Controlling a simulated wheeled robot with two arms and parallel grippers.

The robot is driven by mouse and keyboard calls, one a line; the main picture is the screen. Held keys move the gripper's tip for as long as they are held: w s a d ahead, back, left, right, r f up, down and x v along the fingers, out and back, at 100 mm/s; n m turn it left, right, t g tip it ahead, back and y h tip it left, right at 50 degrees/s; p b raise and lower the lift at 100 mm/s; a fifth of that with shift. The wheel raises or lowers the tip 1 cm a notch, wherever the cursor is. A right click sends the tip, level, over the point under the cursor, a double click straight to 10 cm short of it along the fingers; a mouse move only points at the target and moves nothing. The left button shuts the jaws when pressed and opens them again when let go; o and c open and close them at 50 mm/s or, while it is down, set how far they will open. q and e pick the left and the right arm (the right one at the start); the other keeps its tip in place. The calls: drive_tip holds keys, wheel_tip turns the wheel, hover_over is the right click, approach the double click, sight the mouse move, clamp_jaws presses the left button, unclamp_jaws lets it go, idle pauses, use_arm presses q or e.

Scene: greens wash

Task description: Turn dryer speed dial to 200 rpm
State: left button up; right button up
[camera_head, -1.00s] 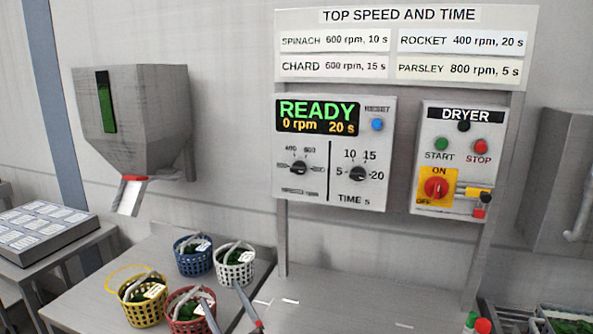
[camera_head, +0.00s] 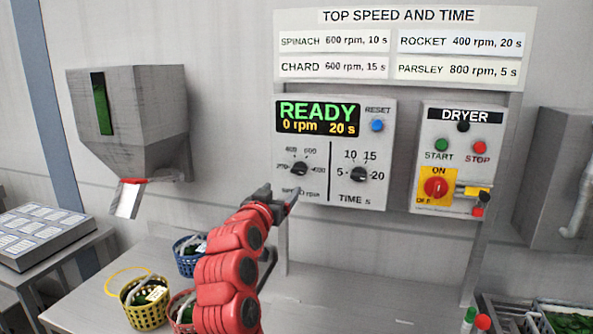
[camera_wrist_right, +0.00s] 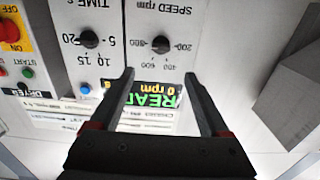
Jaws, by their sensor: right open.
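The speed dial (camera_head: 299,168) is a black knob at the lower left of the grey control panel, under the display. It also shows upside down in the right wrist view (camera_wrist_right: 162,45). Its scale reads 200, 400, 600 and 800; its exact pointing is too small to tell. The display (camera_head: 318,116) reads READY, 0 rpm, 20 s. My right gripper (camera_head: 279,196) is open and empty, just below the speed dial in the head view. In the right wrist view its fingers (camera_wrist_right: 160,76) stand apart, with the dial beyond the gap between their tips. My left gripper is not in view.
The time dial (camera_head: 358,174) and blue reset button (camera_head: 377,126) are close on the right. The dryer box (camera_head: 456,160) has start and stop buttons and a red switch. A hopper (camera_head: 130,120) hangs left; baskets (camera_head: 145,312) stand below it.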

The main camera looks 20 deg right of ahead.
sight(297, 171)
drive_tip(key=p+x, duration=0.2)
drive_tip(key=x, duration=1)
drive_tip(key=shift+w+d+r+p, duration=0.15)
drive_tip(key=shift+w+d+p, duration=0.1)
drive_tip(key=shift+p, duration=0.15)
drive_tip(key=shift+w+d, duration=0.3)
drive_tip(key=shift+w, duration=0.25)
clamp_jaws()
